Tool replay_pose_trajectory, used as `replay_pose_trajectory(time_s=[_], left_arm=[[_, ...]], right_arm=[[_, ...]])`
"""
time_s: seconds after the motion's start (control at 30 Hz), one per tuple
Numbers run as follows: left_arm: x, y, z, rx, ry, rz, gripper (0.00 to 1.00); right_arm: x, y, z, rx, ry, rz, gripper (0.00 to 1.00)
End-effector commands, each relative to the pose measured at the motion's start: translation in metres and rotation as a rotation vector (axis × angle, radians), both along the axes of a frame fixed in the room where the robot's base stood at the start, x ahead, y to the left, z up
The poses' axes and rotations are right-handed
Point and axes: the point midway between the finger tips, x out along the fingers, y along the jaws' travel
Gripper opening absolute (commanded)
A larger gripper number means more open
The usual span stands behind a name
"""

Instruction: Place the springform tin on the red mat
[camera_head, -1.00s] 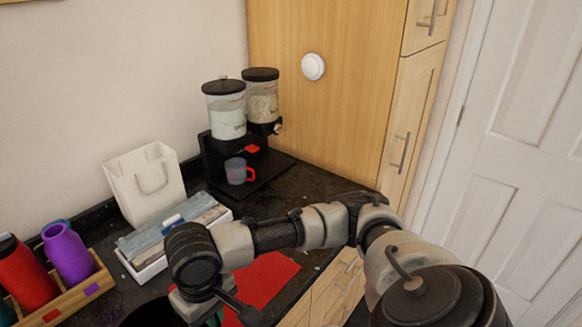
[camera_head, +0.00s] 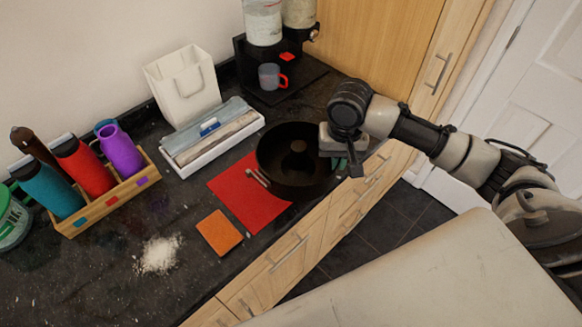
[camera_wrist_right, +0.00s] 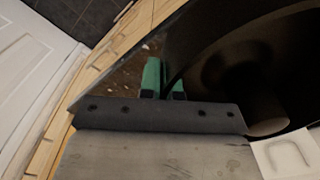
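The springform tin (camera_head: 273,158) is a black round pan with a raised centre and a metal latch on its side. In the head view it covers the back right part of the red mat (camera_head: 240,200); whether it touches the mat cannot be told. My right gripper (camera_head: 342,163) is at the tin's right side. In the right wrist view, its green fingertips (camera_wrist_right: 163,80) are close together on the wall of the tin (camera_wrist_right: 215,60), which fills the upper right. My left gripper is not in view.
An orange square (camera_head: 219,232) lies in front of the mat, near spilled white powder (camera_head: 159,254). A white box (camera_head: 212,145) stands behind the mat. A wooden bottle rack (camera_head: 108,202) is at left, a dispenser with a mug (camera_head: 270,76) at the back. The counter edge runs close on the right.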

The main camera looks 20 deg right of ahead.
Motion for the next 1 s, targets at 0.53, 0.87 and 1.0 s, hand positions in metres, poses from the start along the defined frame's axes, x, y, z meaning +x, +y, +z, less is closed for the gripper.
replay_pose_trajectory(time_s=[0.53,0.87,1.0], left_arm=[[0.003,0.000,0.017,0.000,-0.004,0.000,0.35],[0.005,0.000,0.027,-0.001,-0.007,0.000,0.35],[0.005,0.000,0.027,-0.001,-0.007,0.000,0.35]], right_arm=[[0.067,0.053,-0.051,0.000,-0.001,0.001,0.00],[0.067,0.053,-0.089,-0.001,-0.003,0.002,0.00],[0.067,0.053,-0.090,-0.001,-0.004,0.002,0.00]])
